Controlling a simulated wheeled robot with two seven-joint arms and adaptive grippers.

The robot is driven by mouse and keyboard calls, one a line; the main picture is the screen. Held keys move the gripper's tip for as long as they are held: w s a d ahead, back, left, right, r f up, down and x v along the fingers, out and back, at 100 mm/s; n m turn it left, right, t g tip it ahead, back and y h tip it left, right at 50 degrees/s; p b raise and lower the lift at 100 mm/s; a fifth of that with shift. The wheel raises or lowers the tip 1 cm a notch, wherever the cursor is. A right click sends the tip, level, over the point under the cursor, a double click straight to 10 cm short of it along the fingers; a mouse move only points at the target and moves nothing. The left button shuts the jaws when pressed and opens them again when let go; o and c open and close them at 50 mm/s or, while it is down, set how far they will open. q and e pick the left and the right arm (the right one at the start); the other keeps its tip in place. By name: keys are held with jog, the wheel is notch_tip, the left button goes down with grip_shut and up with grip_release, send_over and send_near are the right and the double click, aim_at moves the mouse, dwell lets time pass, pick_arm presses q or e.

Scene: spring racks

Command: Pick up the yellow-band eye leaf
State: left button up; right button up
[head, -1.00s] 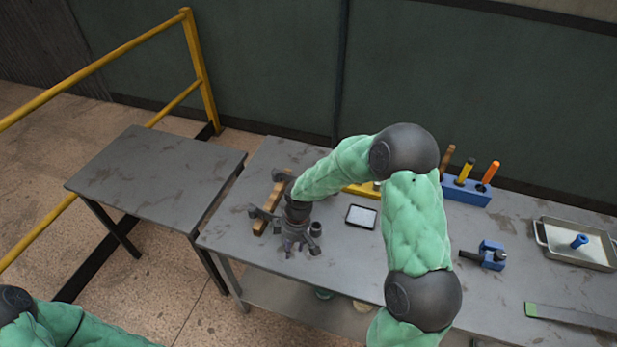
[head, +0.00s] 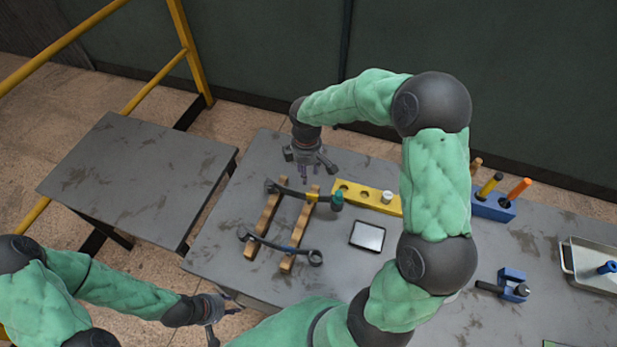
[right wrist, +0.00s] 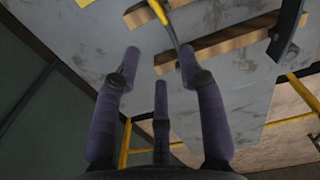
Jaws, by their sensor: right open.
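The yellow-band eye leaf (head: 292,193) is a dark bar lying across two wooden blocks near the back of the bench. Its yellow band (head: 312,197) is right of its middle, and a green piece (head: 337,201) stands at its right end. My right gripper (head: 309,172) is open and empty just behind and above the leaf. In the right wrist view its purple fingers (right wrist: 160,75) are spread, with the leaf (right wrist: 172,25) beyond them; one end is partly hidden by a finger. My left gripper (head: 222,316) is low at the bench's front edge, its fingers spread and empty.
A blue-band leaf (head: 270,243) lies on the same wooden blocks (head: 290,262), nearer the front. A yellow holed block (head: 366,196) and a flat framed plate (head: 368,236) are to the right. A side table (head: 140,180) is bare.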

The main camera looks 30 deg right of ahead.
jog(key=b, duration=0.1)
send_over(304, 195)
jog(key=d, duration=0.1)
jog(key=shift+f, duration=2.8)
jog(key=f, duration=0.3)
jog(key=f+b, duration=0.1)
jog(key=f, duration=0.1)
jog(key=shift+s+d, duration=0.2)
jog(key=shift+d, duration=0.05)
grip_shut()
jog(key=shift+r, duration=0.1)
